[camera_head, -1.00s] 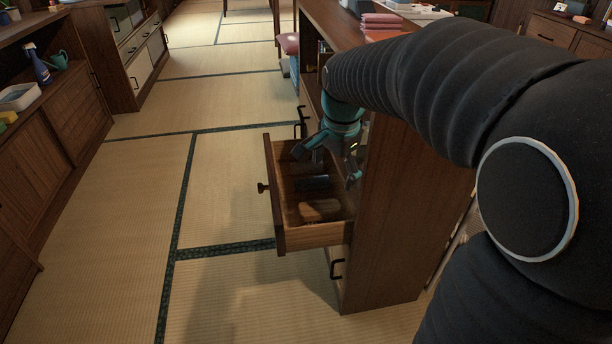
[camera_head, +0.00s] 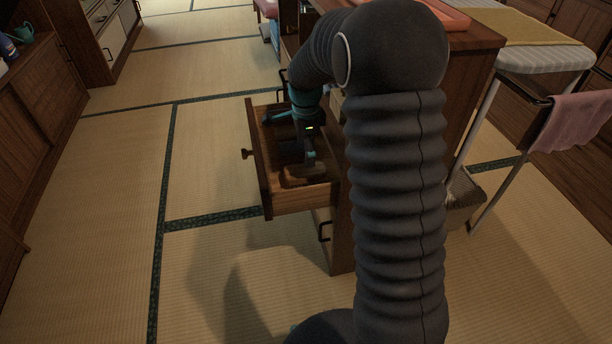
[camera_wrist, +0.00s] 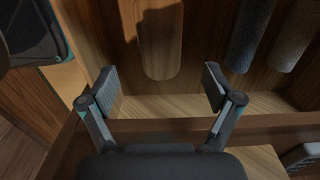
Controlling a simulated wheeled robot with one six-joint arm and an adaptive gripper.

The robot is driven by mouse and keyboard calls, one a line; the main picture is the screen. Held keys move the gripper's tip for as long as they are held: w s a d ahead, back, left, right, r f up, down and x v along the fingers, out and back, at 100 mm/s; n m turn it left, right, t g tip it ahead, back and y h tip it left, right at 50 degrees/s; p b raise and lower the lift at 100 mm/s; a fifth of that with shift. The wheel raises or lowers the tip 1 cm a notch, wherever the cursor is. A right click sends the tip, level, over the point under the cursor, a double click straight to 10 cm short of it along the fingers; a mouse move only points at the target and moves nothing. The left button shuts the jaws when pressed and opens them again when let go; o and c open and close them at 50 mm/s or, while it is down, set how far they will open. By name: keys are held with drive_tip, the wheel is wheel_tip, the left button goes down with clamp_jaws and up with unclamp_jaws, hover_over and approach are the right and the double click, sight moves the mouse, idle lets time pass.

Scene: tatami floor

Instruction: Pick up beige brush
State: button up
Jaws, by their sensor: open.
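The beige brush (camera_wrist: 162,42) lies in the open wooden drawer (camera_head: 262,178). In the wrist view its rounded end points down toward my gripper, and its upper part is in shadow and runs out of the frame. In the head view the brush (camera_head: 302,180) shows only partly and dimly, near the drawer's front corner. My gripper (camera_wrist: 158,88) is open and empty. Its two fingers are spread wider than the brush, one to each side of its rounded end, and I see no contact. In the head view my gripper (camera_head: 309,160) is inside or just above the drawer.
The drawer's walls are close around my gripper. An ironing board (camera_head: 545,55) with a pink cloth (camera_head: 575,120) stands at right. The tatami floor left of the drawer is clear.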

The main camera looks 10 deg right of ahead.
sight(306, 170)
wheel_tip(306, 170, down, 8)
drive_tip(key=shift+f, duration=0.1)
idle(0.4)
drive_tip(key=c, duration=1.3)
